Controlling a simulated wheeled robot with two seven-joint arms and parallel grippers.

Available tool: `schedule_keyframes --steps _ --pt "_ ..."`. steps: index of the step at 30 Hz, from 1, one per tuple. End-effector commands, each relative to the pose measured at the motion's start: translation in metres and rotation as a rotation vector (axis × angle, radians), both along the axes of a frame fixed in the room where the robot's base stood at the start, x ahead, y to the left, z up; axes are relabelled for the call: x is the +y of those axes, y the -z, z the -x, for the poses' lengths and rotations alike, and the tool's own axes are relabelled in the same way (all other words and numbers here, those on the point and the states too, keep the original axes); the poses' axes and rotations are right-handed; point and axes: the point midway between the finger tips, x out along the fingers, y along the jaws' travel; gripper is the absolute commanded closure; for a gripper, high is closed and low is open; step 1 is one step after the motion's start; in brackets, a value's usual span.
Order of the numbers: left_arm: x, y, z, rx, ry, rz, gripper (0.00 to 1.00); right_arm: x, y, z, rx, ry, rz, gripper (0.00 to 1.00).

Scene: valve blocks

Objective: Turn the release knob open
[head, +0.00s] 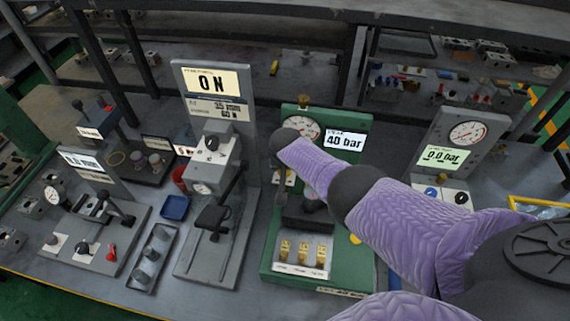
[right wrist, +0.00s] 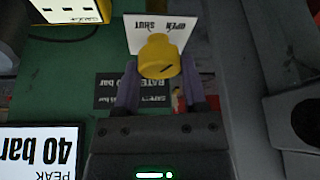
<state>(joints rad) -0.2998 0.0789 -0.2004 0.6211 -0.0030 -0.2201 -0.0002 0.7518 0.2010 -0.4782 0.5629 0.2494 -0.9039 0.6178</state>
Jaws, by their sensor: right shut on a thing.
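The release knob (right wrist: 158,57) is yellow with a short dark mark on its face. It stands in front of a white plate (right wrist: 172,28) with the words OPEN and SHUT. My right gripper (right wrist: 160,75) is shut on the knob, one finger on each side of it. In the head view my right arm reaches to the green test stand (head: 361,192), whose display (head: 344,141) reads PEAK 40 bar. The knob and the fingers are hard to make out there, behind the arm's dark end. My left gripper is not in view.
A grey gauge stand (head: 450,160) reading 0.0 bar is to the right. Brass fittings (head: 303,252) sit at the green stand's front. A blue tray (head: 175,207) lies farther left.

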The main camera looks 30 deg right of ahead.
Motion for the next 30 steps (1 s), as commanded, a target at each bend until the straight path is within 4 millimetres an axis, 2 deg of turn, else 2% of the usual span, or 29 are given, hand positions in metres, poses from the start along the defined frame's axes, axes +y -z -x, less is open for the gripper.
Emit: schedule_keyframes --steps 12,28,29,30 --pt "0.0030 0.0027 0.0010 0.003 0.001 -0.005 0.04 0.0003 -0.0005 -0.0010 -0.003 0.156 -0.001 1.00" --pt "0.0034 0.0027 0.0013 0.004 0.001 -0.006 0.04 0.0002 -0.0011 -0.0013 -0.003 0.174 -0.001 1.00" --pt "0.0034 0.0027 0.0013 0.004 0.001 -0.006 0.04 0.0002 -0.0011 -0.0013 -0.003 0.174 -0.001 0.39" --pt "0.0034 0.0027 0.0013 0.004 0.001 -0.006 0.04 0.0002 -0.0011 -0.0013 -0.003 0.174 -0.001 0.31"
